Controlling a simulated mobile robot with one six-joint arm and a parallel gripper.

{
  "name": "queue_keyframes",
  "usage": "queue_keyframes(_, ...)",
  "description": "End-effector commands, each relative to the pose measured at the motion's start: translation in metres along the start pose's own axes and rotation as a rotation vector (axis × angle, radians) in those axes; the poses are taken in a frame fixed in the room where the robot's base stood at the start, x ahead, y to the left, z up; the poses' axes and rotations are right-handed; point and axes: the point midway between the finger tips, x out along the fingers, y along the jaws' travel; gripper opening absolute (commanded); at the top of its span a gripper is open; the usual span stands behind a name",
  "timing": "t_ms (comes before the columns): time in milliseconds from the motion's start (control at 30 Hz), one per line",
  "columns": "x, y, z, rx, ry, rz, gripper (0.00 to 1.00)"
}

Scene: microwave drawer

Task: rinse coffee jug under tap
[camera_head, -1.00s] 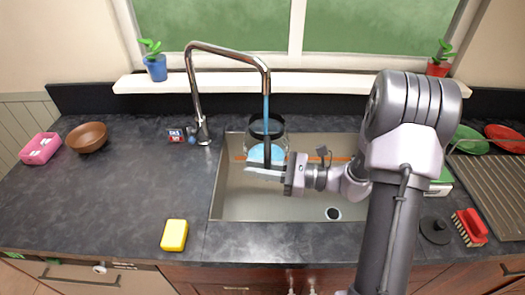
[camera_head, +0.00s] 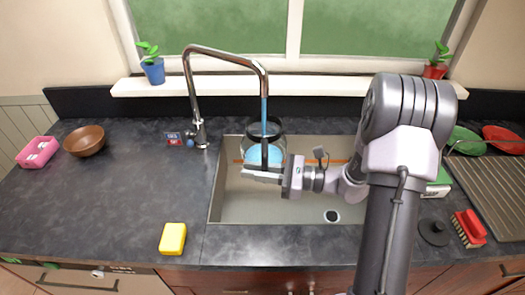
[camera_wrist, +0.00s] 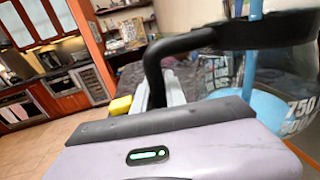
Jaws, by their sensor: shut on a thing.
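The glass coffee jug (camera_head: 274,132) with a black rim and handle is held over the sink under the tap (camera_head: 228,55). A blue stream of water (camera_head: 264,105) runs from the spout into the jug, and blue water shows inside it. In the wrist view the jug (camera_wrist: 295,75) is at the right, with its black handle (camera_wrist: 185,42) reaching left and the stream (camera_wrist: 256,10) entering its top. My gripper (camera_head: 264,174) is shut on the jug's handle. The fingertips are partly hidden behind the gripper body in the wrist view.
The steel sink (camera_head: 245,208) is open below the jug. A yellow sponge (camera_head: 173,238) lies on the counter in front left. A brown bowl (camera_head: 84,140) and pink box (camera_head: 38,151) are far left. A red brush (camera_head: 468,228) and drying rack (camera_head: 490,185) are at right.

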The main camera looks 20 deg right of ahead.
Motion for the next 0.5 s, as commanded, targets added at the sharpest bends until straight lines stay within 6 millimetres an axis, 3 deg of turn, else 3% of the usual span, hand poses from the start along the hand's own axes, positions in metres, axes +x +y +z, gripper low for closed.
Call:
queue_keyframes(333,-0.005,0.004,0.001,-0.001,-0.001,0.000,0.00)
queue_keyframes(500,0.004,0.019,0.001,0.000,-0.002,0.001,0.00)
